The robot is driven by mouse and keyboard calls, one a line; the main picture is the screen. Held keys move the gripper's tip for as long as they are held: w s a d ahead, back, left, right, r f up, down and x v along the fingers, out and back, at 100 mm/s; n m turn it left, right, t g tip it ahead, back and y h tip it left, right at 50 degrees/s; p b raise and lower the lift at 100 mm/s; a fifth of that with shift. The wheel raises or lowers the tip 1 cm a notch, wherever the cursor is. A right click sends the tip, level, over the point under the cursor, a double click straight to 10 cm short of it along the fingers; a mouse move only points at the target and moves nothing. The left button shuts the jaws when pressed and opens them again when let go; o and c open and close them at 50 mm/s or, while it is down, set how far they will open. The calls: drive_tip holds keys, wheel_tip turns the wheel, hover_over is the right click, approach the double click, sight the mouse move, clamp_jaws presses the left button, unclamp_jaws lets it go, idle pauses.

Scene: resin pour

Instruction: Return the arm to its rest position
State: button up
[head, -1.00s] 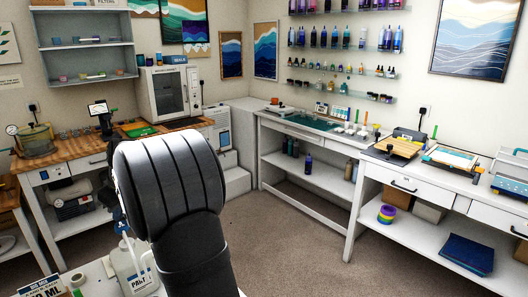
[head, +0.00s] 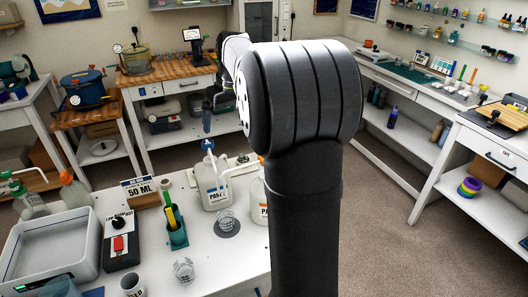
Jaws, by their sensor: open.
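My arm fills the middle of the head view as a thick black upright link with a ribbed, rounded joint on top. A pale part of my arm shows behind the joint, on its left. Below and left of the joint, on the white front table (head: 235,275), stand a white pump jug with a blue top (head: 213,188) and a second jug (head: 258,205), partly hidden by the arm. A clear cup (head: 227,219) sits on a dark round pad.
A green holder with tools (head: 177,232), a 50 ML sign (head: 140,190), a clear cup (head: 184,270), a black box with a red switch (head: 121,243) and a white basin (head: 45,250) crowd the table's left. Benches line the walls. Open floor (head: 390,235) lies right of my arm.

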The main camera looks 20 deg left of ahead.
drive_tip(key=s+d+r+m+h, duration=0.2)
drive_tip(key=d+r+m, duration=0.1)
drive_tip(key=d+r, duration=0.65)
wheel_tip(320, 180, down, 10)
drive_tip(key=shift+d+f+m, duration=0.15)
drive_tip(key=shift+d+m, duration=0.05)
drive_tip(key=shift+m, duration=0.1)
drive_tip(key=shift+s, duration=0.1)
wheel_tip(320, 180, up, 10)
drive_tip(key=shift+s, duration=0.2)
drive_tip(key=shift+d, duration=0.1)
drive_tip(key=shift+c, duration=0.2)
drive_tip(key=shift+f, duration=0.1)
drive_tip(key=c, duration=0.4)
drive_tip(key=shift+t+y, duration=0.4)
drive_tip(key=shift+y, duration=0.1)
drive_tip(key=w+f, duration=0.1)
drive_tip(key=f, duration=0.1)
drive_tip(key=w+d+f, duration=0.1)
drive_tip(key=f, duration=0.2)
drive_tip(key=d+f, duration=0.1)
drive_tip(key=f, duration=0.2)
drive_tip(key=shift+w, duration=0.4)
clamp_jaws()
drive_tip(key=shift+f, duration=3.55)
